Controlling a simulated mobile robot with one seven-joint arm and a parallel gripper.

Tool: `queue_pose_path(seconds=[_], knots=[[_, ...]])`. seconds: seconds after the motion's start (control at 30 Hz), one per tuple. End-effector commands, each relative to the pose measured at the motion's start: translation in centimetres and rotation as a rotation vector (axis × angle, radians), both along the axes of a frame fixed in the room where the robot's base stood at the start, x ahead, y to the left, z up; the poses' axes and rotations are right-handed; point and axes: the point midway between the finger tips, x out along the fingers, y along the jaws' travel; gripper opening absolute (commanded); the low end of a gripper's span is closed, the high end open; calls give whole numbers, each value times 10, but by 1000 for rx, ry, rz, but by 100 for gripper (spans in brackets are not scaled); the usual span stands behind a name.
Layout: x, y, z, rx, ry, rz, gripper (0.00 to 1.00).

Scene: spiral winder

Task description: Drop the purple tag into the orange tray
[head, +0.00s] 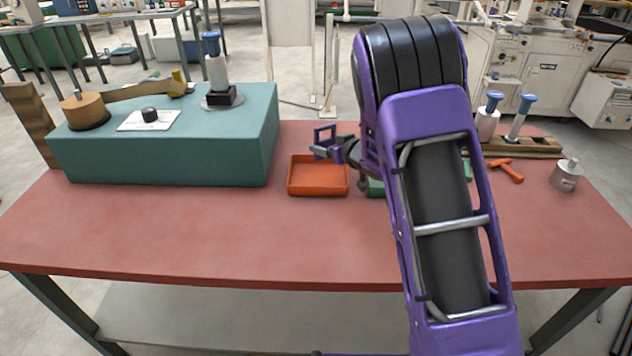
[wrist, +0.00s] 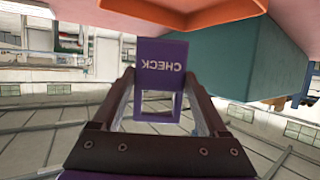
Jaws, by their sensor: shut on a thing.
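The purple tag (wrist: 160,65) has the word CHECK and a square window; the word reads upside down in the wrist view. My gripper (wrist: 160,80) is shut on it, with a dark finger at each side. In the wrist view part of the tray (wrist: 220,14) shows at the top edge. The height of the tag over the tray is hard to tell.
A teal machine box (head: 165,150) stands left of the tray. A green tray (head: 375,187) is partly hidden behind my arm. An orange tool (head: 507,170), a metal weight (head: 566,175) and a wooden rack (head: 520,147) lie at right. The table's front is clear.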

Motion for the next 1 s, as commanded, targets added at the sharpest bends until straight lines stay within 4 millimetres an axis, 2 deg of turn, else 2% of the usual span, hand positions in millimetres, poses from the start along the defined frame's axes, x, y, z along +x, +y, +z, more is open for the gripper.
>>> queue_pose_path(seconds=[0.03, 0.2, 0.53, 0.57, 0.6, 0.67, 0.7, 1.0], knots=[[0, 0, -12, 0, 0, 1, 21], [0, 1, -27, 0, -1, 1, 21], [0, 0, -29, 1, -1, 1, 21], [0, 0, -29, 1, -1, 1, 80], [0, 0, -29, 0, -1, 1, 87], [0, 0, -29, 1, -1, 0, 98], [0, 0, -29, 1, -1, 0, 100], [-3, -3, -27, 0, -1, -1, 100]])
